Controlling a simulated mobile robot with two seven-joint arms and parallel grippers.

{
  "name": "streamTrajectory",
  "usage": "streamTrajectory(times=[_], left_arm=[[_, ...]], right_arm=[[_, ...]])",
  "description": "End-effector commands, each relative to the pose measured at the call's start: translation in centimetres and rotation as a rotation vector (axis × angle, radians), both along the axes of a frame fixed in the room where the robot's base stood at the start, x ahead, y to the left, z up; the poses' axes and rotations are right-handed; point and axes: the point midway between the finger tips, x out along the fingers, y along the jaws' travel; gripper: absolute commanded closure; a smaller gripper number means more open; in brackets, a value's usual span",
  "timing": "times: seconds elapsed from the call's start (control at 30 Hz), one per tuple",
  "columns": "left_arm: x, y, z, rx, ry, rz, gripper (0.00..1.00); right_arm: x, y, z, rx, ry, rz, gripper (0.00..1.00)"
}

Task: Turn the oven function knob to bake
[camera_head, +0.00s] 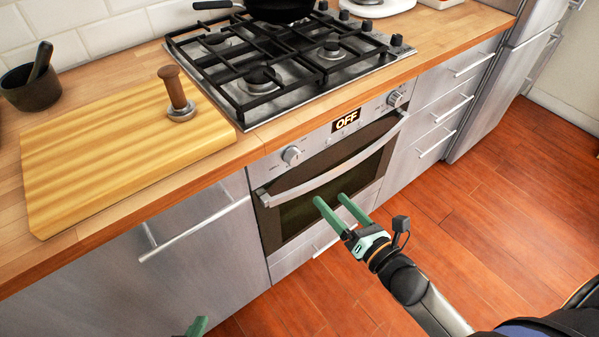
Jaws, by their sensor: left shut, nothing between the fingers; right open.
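The oven (330,170) is built in under the counter, its door shut and its display (346,122) reading OFF. Its panel has a left knob (291,155) and a right knob (395,99). The markings around them are too small to read, so I cannot tell which one sets the function. My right gripper (331,201) is open and empty, in front of the oven door, below and to the right of the left knob. Only the green tip of my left gripper (196,327) shows at the bottom edge, well below the knobs and apart from them.
The door handle (335,165) juts out below the panel. Above are a gas hob (290,60) with a dark pan (280,8), a cutting board (120,150) and a wooden-handled tamper (177,95). The floor (500,200) to the right is clear.

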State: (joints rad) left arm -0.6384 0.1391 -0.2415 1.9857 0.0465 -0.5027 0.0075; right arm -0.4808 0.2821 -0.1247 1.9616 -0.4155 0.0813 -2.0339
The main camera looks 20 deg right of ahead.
Motion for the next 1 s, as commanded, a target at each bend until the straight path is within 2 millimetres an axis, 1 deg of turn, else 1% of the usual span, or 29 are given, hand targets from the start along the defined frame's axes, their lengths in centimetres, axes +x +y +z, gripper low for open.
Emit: streamTrajectory(times=[0.03,0.13,0.23,0.37,0.47,0.8,1.0], left_arm=[[-0.1,-0.2,-0.7,-0.001,0.004,-0.004,1.00],[0.0,-0.3,-0.9,-0.003,0.004,-0.006,1.00],[0.1,-0.4,-0.8,-0.004,-0.001,-0.007,1.00],[0.3,-0.4,-0.4,-0.005,-0.007,-0.007,1.00],[0.4,-0.4,-0.3,-0.006,-0.009,-0.007,1.00],[0.3,-0.3,-0.6,-0.002,-0.007,-0.006,1.00],[0.2,-0.2,-0.9,-0.001,-0.001,-0.006,1.00]], right_arm=[[0.3,0.0,0.0,-0.086,-0.046,0.017,0.19],[0.5,0.2,0.5,-0.209,-0.111,0.037,0.19],[0.7,0.3,0.7,-0.269,-0.142,0.046,0.19],[1.7,0.6,0.9,-0.285,-0.151,0.047,0.19],[2.9,1.0,1.0,-0.285,-0.152,0.048,0.19],[8.7,2.8,0.9,-0.281,-0.149,0.047,0.19],[11.2,3.6,0.8,-0.280,-0.147,0.047,0.19]])
